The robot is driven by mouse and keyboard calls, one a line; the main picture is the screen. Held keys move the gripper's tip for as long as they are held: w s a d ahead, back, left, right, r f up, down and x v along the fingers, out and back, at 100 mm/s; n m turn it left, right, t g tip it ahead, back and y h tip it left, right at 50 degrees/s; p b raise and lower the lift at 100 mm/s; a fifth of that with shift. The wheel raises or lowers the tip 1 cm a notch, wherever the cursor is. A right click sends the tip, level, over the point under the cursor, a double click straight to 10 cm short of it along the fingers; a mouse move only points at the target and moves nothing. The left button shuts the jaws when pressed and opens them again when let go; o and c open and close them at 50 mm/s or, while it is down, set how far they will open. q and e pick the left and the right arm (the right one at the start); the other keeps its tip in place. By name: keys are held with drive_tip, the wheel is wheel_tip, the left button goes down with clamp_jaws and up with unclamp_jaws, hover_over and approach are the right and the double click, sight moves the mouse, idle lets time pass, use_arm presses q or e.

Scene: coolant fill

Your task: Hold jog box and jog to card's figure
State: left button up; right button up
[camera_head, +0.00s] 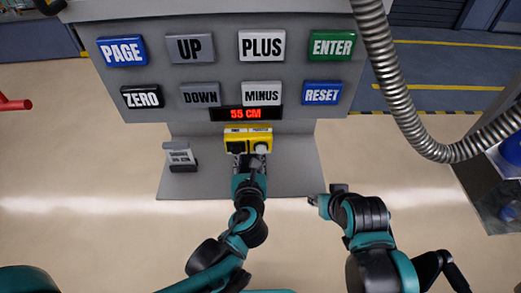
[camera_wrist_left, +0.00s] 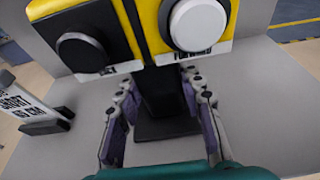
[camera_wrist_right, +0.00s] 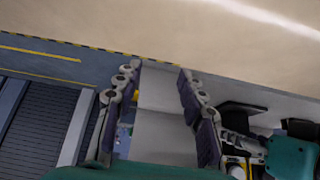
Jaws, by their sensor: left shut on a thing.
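The yellow jog box (camera_head: 248,139) stands on the grey shelf below the panel, with a black button on its left and a white button on its right. The jog box also fills the top of the left wrist view (camera_wrist_left: 146,22), where its black handle runs down between my fingers. My left gripper (camera_head: 246,163) is shut on that handle. The small card (camera_head: 180,157) stands on the shelf to the left; its figure is too small to read surely. The red display (camera_head: 246,114) reads 55 CM. My right gripper (camera_head: 325,200) is open and empty at the shelf's right front edge.
The grey panel (camera_head: 222,75) above carries labelled buttons such as PLUS, MINUS, ENTER and RESET. A ribbed metal hose (camera_head: 393,85) hangs at the right, near a cabinet with blue containers. The shelf is bare right of the jog box.

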idle(0.4)
clamp_jaws()
idle(1.1)
